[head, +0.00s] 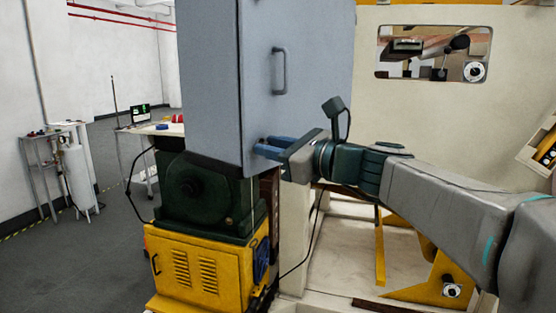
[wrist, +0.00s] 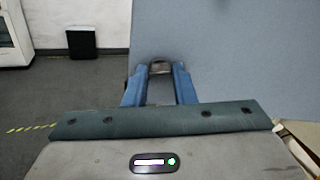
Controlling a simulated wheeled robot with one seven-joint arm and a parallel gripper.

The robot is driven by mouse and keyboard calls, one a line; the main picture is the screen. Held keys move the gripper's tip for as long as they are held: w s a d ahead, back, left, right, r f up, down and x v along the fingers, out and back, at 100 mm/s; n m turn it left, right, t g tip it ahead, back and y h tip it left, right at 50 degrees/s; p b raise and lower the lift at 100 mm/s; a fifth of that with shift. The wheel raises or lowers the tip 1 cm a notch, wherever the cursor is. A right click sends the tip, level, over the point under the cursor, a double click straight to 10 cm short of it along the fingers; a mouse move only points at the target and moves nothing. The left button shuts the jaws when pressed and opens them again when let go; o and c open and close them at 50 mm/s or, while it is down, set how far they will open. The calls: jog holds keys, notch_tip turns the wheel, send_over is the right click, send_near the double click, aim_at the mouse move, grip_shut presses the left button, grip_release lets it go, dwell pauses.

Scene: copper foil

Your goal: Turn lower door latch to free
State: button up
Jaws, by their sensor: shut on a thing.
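A grey-blue cabinet door (head: 308,90) with a bar handle (head: 279,71) fills the middle of the head view. My gripper (head: 262,147) reaches in from the right at the door's lower part. Its blue fingers are shut on the lower door latch. In the wrist view the latch (wrist: 161,68) shows as a small dark metallic piece between the tips of my gripper (wrist: 160,80). The fingers and the door hide most of the latch, so I cannot tell its turn angle.
A dark green machine (head: 205,195) on a yellow cabinet (head: 195,272) stands directly below the door. A cream panel with a window (head: 433,53) is behind my arm. Open grey floor lies to the left, with a cart (head: 45,165) and a table (head: 150,130).

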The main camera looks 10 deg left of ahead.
jog(key=shift+f+n+b, duration=0.1)
jog(key=shift+n+b, duration=7.2)
jog(key=shift+n, duration=0.2)
jog(key=o, duration=1)
jog(key=shift+d, duration=0.1)
jog(key=b+v, duration=0.1)
jog(key=v, duration=1.2)
jog(key=shift+s+d, duration=0.25)
jog(key=shift+d, duration=0.05)
